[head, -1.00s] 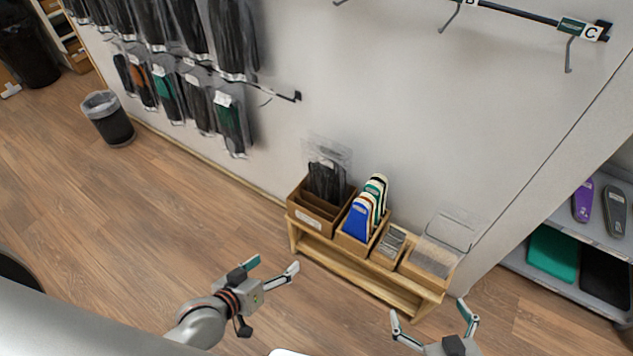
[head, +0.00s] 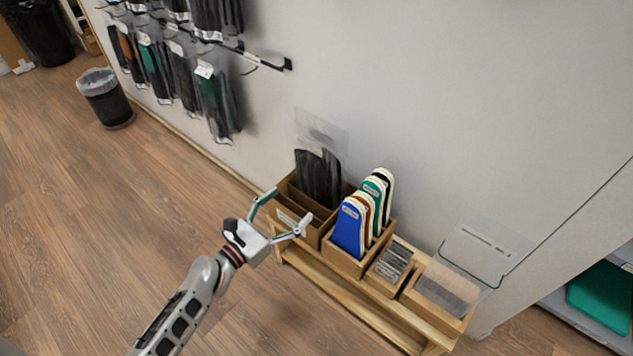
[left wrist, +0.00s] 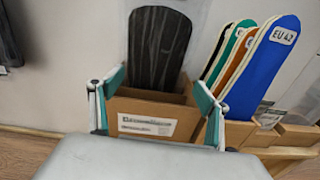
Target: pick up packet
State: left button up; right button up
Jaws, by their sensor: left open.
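Dark clear-sleeved packets (head: 318,178) stand upright in a brown box (head: 310,232) at the left end of the wooden bench. In the left wrist view, a black ribbed packet (left wrist: 158,48) rises from the labelled box (left wrist: 150,107). My left gripper (head: 290,207) is open and empty in front of that box. In the left wrist view its fingers (left wrist: 157,88) are spread to either side of the box front, with the packet beyond and between them. The packet's lower part is hidden in the box. My right gripper is out of view.
Beside the box stand a box of coloured insoles (head: 350,262), a small box (head: 388,272) and a tray (head: 415,300) on the wooden bench (head: 340,300). Packets (head: 212,105) hang on the wall at left. A bin (head: 105,100) stands on open floor.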

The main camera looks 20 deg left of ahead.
aim_at(309, 182)
pick_arm(q)
jog(key=shift+n, duration=0.3)
jog(key=x, duration=0.5)
jog(key=a+x, duration=0.1)
jog(key=x, duration=0.2)
jog(key=shift+w+r+b, duration=0.2)
jog(key=shift+r+b, duration=0.1)
jog(key=shift+b, duration=0.05)
jog(key=c, duration=1.2)
